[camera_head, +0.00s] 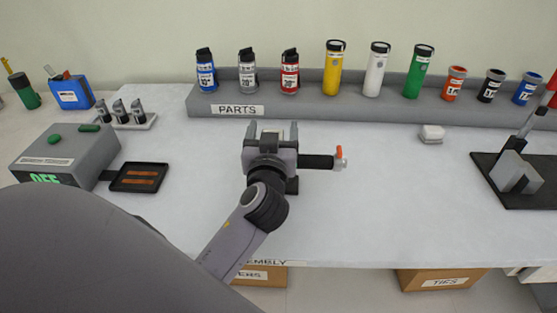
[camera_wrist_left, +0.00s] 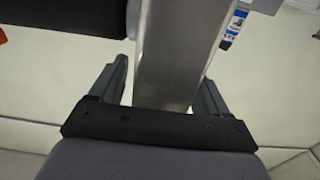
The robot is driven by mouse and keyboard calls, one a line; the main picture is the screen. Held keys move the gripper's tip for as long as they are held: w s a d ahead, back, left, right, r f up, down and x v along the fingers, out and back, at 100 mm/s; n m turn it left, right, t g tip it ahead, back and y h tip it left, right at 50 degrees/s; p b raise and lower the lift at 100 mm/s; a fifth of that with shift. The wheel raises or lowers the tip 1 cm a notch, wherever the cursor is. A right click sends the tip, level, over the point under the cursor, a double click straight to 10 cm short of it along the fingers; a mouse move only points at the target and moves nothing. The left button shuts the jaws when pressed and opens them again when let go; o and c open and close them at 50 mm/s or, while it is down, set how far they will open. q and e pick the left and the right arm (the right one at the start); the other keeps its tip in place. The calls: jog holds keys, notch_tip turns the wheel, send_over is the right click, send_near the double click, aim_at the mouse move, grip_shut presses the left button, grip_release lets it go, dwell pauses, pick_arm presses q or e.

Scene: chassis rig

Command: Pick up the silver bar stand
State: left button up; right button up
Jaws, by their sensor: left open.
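The silver bar stand (camera_wrist_left: 170,65) shows in the left wrist view as a grey metal bar running between the two fingers of my left gripper (camera_wrist_left: 160,90). In the head view my left gripper (camera_head: 270,132) is over the middle of the table, its fingers open on either side of the bar. The gripper and wrist hide most of the stand there. A black cylinder (camera_head: 317,161) with an orange-and-white end sticks out to the right beside the gripper. It also seems to show at the upper left of the wrist view (camera_wrist_left: 70,15). My right gripper is not in view.
A grey PARTS rack (camera_head: 440,108) with several coloured bottles and canisters runs along the back. A grey box (camera_head: 60,150) and a black tray (camera_head: 140,177) stand at left. A black-based fixture (camera_head: 520,185) is at right. Table between is mostly clear.

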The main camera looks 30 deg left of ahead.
pick_arm(q)
grip_shut()
jog(key=shift+r, duration=0.15)
jog(key=shift+r, duration=0.1)
